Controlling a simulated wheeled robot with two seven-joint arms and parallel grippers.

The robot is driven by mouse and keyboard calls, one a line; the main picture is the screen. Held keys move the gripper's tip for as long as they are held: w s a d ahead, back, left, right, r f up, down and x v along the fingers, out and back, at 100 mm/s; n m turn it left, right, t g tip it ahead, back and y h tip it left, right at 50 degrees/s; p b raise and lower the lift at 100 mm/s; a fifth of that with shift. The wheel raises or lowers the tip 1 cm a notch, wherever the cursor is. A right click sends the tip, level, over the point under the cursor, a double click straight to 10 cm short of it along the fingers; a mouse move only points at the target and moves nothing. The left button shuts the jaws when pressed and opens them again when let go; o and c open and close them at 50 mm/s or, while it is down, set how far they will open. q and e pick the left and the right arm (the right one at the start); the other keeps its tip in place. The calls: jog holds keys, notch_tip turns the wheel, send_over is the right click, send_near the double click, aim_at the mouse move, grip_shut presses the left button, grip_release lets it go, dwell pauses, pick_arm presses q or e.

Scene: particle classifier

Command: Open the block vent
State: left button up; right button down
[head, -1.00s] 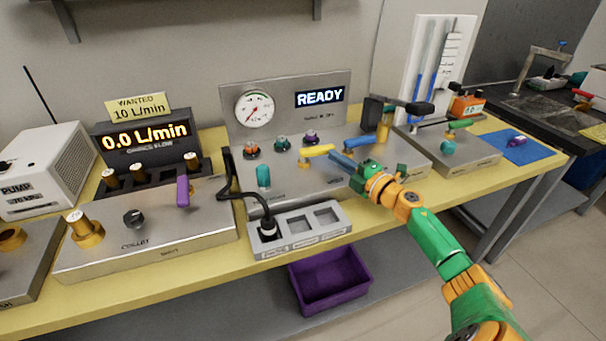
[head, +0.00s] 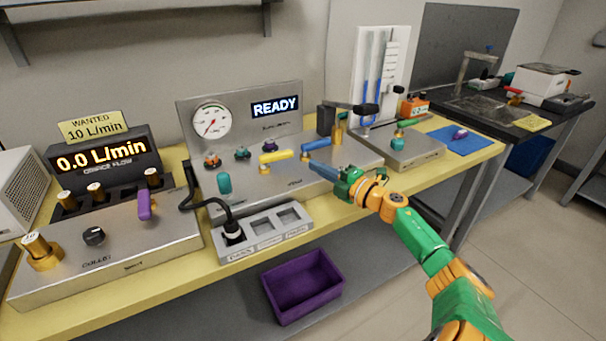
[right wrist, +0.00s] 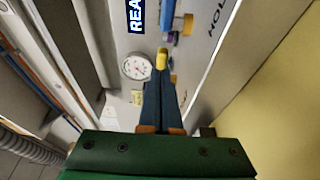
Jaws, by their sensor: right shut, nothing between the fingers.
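The middle metal panel block (head: 240,196) carries a yellow lever (head: 279,156) and a blue lever (head: 319,145) with a brass base. No readable label tells me which part is the block vent. My right gripper (head: 312,163) is shut and empty, its dark blue fingers pointing left at the panel. In the head view its tips are just right of the yellow lever and below the blue lever. In the right wrist view the yellow lever (right wrist: 162,58) shows end-on just beyond the fingertips; contact cannot be told. The blue lever (right wrist: 168,15) is farther up. My left gripper is out of view.
The panel has a round gauge (head: 211,120), a READY screen (head: 275,106) and several small knobs. A socket block (head: 262,246) with a black plug stands in front. A flow display (head: 108,158) reads 0.0 L/min. A purple bin (head: 303,286) is below.

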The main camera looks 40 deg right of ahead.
jog(key=d, duration=0.1)
jog(key=d+f+b, duration=0.1)
jog(key=d, duration=0.1)
jog(key=shift+s+d+f, duration=0.2)
jog(key=shift+s+d, duration=0.05)
jog(key=shift+s, duration=0.05)
jog(key=shift+s+d+r+b, duration=0.35)
jog(key=shift+s+d+b, duration=0.15)
jog(key=shift+s+d, duration=0.3)
jog(key=shift+s+r, duration=0.15)
jog(key=shift+s, duration=0.05)
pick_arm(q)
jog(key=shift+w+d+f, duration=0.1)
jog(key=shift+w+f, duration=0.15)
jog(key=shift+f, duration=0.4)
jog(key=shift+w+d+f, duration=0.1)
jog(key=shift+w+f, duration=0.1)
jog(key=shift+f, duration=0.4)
pick_arm(e)
jog(key=shift+w+d, duration=0.1)
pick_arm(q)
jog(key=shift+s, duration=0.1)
